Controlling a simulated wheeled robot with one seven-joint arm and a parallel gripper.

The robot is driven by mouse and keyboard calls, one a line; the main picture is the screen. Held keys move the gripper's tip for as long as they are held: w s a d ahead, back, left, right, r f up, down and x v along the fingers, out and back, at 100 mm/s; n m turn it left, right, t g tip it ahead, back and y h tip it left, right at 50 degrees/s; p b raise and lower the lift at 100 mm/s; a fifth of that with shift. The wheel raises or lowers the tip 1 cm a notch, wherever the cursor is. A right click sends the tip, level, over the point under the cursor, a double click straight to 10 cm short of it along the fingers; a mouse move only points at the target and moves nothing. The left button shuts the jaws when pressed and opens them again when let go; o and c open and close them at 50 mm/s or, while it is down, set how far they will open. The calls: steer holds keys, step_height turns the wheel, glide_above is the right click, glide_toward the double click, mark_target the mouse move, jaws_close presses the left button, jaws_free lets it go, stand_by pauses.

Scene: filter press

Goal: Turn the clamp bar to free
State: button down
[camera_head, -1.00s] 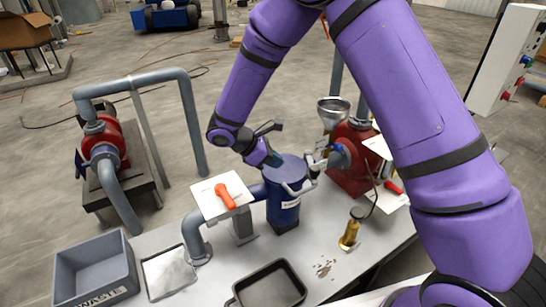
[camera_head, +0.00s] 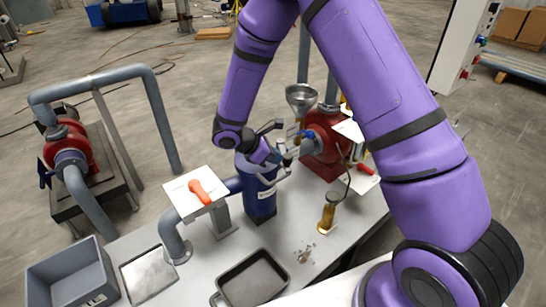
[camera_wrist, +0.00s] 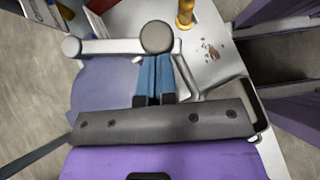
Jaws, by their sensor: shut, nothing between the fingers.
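The blue filter housing (camera_head: 259,201) stands upright on the bench, and its round lid (camera_wrist: 92,88) shows in the wrist view. The pale grey clamp bar (camera_wrist: 110,46) lies across the lid's edge in the wrist view, with a round knob at each end of the visible span. In the head view the clamp bar (camera_head: 270,181) is partly covered by my wrist. My gripper (camera_wrist: 155,58) is shut and empty. Its blue fingertips are right at the larger knob; I cannot tell whether they touch. My gripper (camera_head: 277,157) is over the lid in the head view.
A panel with an orange handle (camera_head: 198,190) stands left of the housing. A red pump (camera_head: 324,143) with a funnel (camera_head: 301,98) is behind right. A brass cylinder (camera_head: 327,216), a black pan (camera_head: 252,279) and a grey bin (camera_head: 70,278) are on the bench.

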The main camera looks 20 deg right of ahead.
mark_target(291, 158)
steer(key=shift+s+d+n+t, duration=0.35)
steer(key=shift+d+n+t, duration=0.2)
steer(key=shift+d+n, duration=0.15)
steer(key=shift+s+d+n+t, duration=0.3)
steer(key=shift+d+n+t, duration=0.3)
steer(key=shift+d, duration=0.1)
steer(key=shift+s+d, duration=0.1)
steer(key=shift+d, duration=0.75)
steer(key=shift+s+d, duration=0.1)
steer(key=shift+d, duration=1.2)
steer(key=shift+d, duration=0.1)
